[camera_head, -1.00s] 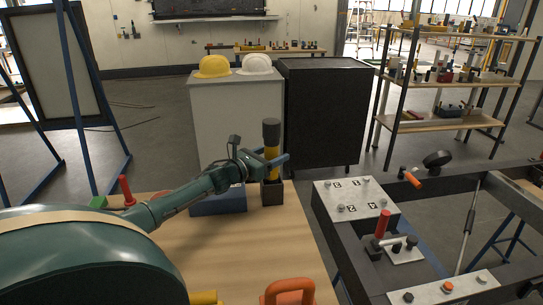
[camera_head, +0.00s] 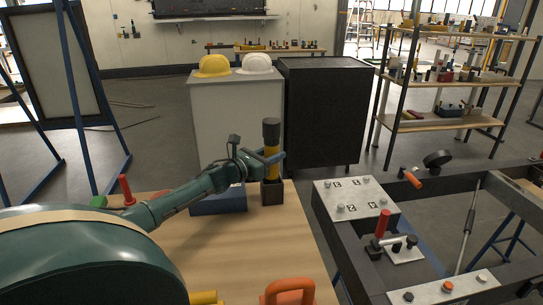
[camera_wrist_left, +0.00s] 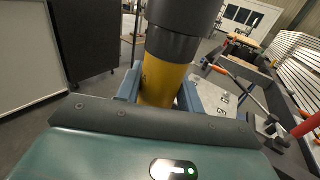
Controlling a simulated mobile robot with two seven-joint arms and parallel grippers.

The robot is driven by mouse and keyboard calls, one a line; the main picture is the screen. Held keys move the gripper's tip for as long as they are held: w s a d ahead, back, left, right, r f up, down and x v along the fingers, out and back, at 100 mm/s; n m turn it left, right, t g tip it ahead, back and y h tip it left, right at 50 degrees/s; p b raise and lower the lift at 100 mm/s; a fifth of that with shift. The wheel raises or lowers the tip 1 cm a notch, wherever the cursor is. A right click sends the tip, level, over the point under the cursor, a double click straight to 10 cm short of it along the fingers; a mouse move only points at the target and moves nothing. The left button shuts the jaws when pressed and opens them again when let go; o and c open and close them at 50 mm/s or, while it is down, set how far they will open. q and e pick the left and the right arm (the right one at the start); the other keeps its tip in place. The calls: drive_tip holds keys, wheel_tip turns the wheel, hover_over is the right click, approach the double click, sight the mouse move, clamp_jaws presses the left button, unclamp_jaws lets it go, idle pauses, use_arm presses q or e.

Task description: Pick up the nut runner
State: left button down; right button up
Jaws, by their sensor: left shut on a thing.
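The nut runner (camera_head: 271,140) is an upright tool with a black top and a yellow body. Its lower end is in a dark square holder (camera_head: 272,193) at the far right of the wooden table. My left gripper (camera_head: 272,158) is shut on its yellow body. In the left wrist view the nut runner (camera_wrist_left: 163,82) stands between the blue fingers, its black top close to the camera. The lower end is hidden there. My right gripper is not in view.
A blue box (camera_head: 218,202) stands just left of the holder. An orange handle (camera_head: 288,290) is at the table's front. A dark frame with a bolted plate (camera_head: 352,198) lies to the right. A grey cabinet with hard hats (camera_head: 235,120) is behind.

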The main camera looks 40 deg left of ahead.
sight(265, 124)
use_arm(q)
drive_tip(key=shift+r, duration=5.2)
